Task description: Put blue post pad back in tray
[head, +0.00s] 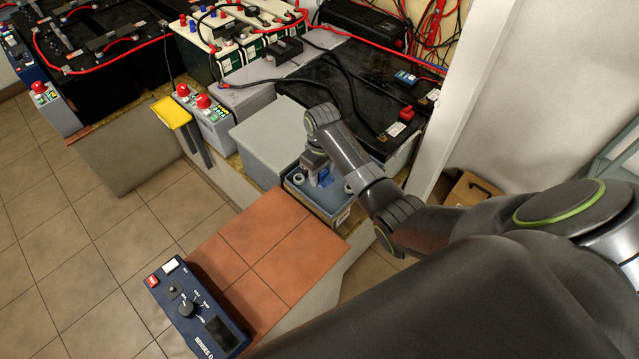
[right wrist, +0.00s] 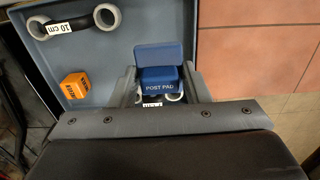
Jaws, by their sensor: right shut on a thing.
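The blue post pad (right wrist: 160,78), lettered "POST PAD", is between the two fingers of my right gripper (right wrist: 160,88), which is shut on it. In the head view the blue pad (head: 324,179) shows just below my right gripper (head: 317,165), over the blue-grey tray (head: 332,206). The tray also shows in the right wrist view (right wrist: 99,45). I cannot tell whether the pad touches the tray floor. A black-handled piece with pale rings (right wrist: 72,25), labelled "10 cm", and an orange block (right wrist: 76,86) lie in the tray. My left gripper is not in view.
A white wall post (head: 475,85) rises at right.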

